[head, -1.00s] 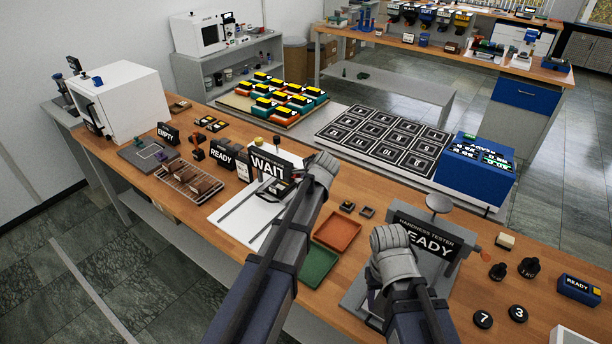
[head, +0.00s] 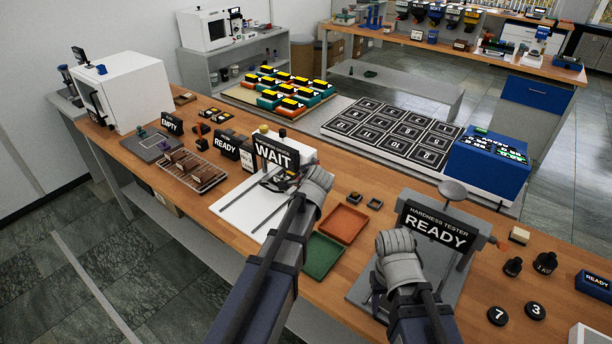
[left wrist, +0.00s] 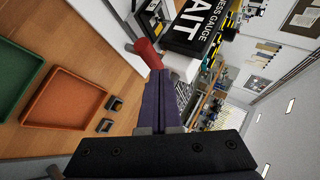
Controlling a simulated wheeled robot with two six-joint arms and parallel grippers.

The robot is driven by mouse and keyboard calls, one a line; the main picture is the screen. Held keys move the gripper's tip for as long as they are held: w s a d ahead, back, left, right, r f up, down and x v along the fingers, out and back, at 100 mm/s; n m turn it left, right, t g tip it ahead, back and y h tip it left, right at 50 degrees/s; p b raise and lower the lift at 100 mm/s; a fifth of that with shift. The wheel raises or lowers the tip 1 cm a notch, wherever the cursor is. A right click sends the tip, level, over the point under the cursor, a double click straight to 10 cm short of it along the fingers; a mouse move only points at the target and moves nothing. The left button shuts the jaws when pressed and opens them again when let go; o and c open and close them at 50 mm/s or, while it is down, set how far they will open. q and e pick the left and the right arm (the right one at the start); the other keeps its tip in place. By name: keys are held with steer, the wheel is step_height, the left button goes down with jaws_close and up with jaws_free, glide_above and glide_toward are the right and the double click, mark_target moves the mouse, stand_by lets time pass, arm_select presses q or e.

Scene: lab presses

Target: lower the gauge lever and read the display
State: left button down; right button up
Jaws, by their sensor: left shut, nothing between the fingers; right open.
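The press gauge (head: 276,152) stands on the bench with its black display reading WAIT. Its sign also shows in the left wrist view (left wrist: 200,22), cut off by the top edge. There a red lever grip (left wrist: 148,53) lies just beyond the tips of my left gripper (left wrist: 157,74). The left fingers are shut with nothing between them; I cannot tell whether they touch the grip. In the head view my left wrist largely hides the lever area. My right gripper (head: 377,291) is open, low beside the hardness tester (head: 437,228), which reads READY; its fingers are mostly hidden.
A red tray (head: 344,224) and a green tray (head: 322,257) lie between my arms. A wire rack (head: 190,172) and a READY sign (head: 226,147) stand left of the gauge. Dark weights and discs lie at the right. A blue box (head: 488,163) stands behind.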

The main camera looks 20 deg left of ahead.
arm_select(q)
steer(key=shift+r, duration=0.15)
arm_select(e)
steer(key=shift+r, duration=0.2)
arm_select(q)
steer(key=shift+r+p, duration=0.7)
steer(key=shift+p, duration=0.15)
arm_select(e)
steer(key=shift+r, duration=0.65)
